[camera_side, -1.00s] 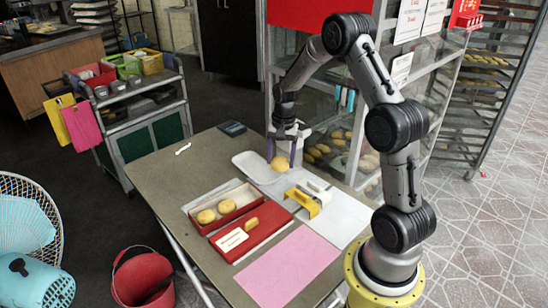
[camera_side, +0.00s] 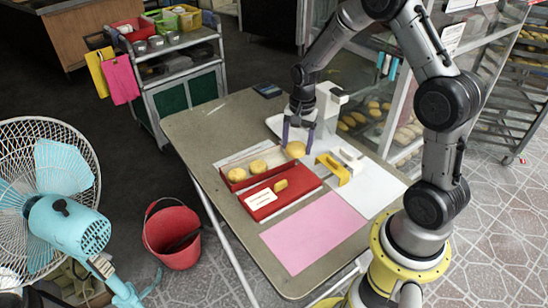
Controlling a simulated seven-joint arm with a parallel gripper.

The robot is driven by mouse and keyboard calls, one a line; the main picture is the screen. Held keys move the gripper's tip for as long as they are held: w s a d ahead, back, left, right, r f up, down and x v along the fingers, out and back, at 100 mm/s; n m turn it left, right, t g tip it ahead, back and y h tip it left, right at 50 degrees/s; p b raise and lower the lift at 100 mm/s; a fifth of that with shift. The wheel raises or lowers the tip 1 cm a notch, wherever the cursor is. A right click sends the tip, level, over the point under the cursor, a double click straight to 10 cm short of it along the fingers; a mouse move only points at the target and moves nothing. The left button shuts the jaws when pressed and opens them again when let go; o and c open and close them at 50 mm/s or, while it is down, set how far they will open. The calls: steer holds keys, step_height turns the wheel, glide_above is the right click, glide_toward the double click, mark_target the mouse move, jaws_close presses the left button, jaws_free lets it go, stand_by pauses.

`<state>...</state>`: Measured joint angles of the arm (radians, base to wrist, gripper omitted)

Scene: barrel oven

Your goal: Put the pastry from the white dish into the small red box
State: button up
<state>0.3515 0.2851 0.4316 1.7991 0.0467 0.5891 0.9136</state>
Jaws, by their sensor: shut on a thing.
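My gripper (camera_side: 299,133) points down and is shut on a round golden pastry (camera_side: 296,149). The pastry is at the near side of the white dish (camera_side: 273,122), which is partly hidden behind my gripper. I cannot tell how high the pastry is above the table. The small red box (camera_side: 226,182) is open, to the left of and nearer than my gripper. It holds two round pastries (camera_side: 259,166) with pale space around them. Its red lid (camera_side: 262,205), with a white label, lies flat in front of it.
A yellow holder (camera_side: 335,168) and a white device (camera_side: 351,155) stand right of the box. A pink sheet (camera_side: 313,231) lies at the near table end. A glass pastry case (camera_side: 375,110) stands beyond. A fan (camera_side: 62,200) and red bucket (camera_side: 172,235) are left, off the table.

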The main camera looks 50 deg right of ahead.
glide_above(278, 162)
steer(key=f, duration=0.4)
steer(key=s+f, duration=0.1)
steer(key=f, duration=0.1)
steer(key=shift+a+f, duration=0.1)
steer(key=shift+f, duration=0.2)
steer(key=shift+w+f, duration=0.5)
steer(key=shift+f, duration=1.6)
steer(key=shift+f, duration=0.1)
steer(key=o, duration=1.1)
